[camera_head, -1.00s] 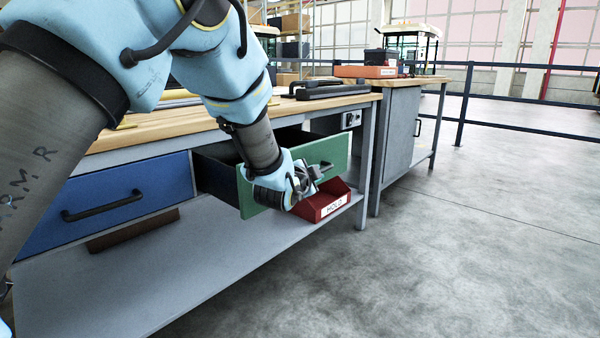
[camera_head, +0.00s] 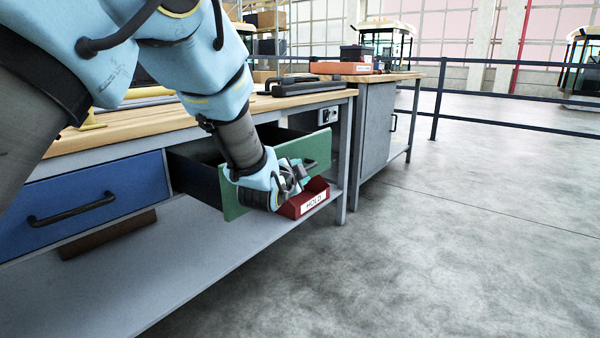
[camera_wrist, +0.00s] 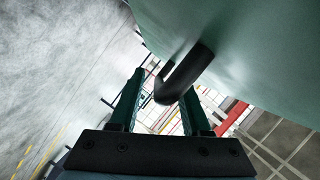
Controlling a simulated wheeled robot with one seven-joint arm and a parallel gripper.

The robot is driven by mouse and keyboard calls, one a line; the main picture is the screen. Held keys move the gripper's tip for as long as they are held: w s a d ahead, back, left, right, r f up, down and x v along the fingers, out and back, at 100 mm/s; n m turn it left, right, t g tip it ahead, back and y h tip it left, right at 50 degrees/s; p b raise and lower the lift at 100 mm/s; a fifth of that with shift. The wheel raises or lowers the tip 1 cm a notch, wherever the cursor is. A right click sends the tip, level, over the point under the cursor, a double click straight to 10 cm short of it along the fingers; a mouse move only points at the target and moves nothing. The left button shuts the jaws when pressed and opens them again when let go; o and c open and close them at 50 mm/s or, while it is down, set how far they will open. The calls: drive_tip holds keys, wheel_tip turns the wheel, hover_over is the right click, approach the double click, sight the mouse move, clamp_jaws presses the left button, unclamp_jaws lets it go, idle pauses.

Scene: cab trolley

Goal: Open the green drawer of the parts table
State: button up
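The parts table's green drawer (camera_head: 318,150) stands well out of the table in the head view, with its dark side wall and inside showing. My gripper (camera_head: 298,178) is at the front of this drawer. In the wrist view the green front (camera_wrist: 265,55) fills the upper right, with its black handle (camera_wrist: 185,72) reaching in between the tips of my gripper (camera_wrist: 164,88). The two fingers stand apart, with a visible gap beside the handle on the left. Contact with the right finger cannot be told. In the head view my arm hides part of the drawer.
A blue drawer (camera_head: 95,200) is shut at the left of the table. A red bin marked HOLD (camera_head: 312,203) sits on the lower shelf (camera_head: 180,260) below the green drawer. A grey cabinet (camera_head: 375,135) stands behind. The floor (camera_head: 440,250) to the right is clear.

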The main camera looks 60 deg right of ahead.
drive_tip(key=p+v, duration=0.1)
drive_tip(key=v, duration=1)
drive_tip(key=shift+p, duration=0.3)
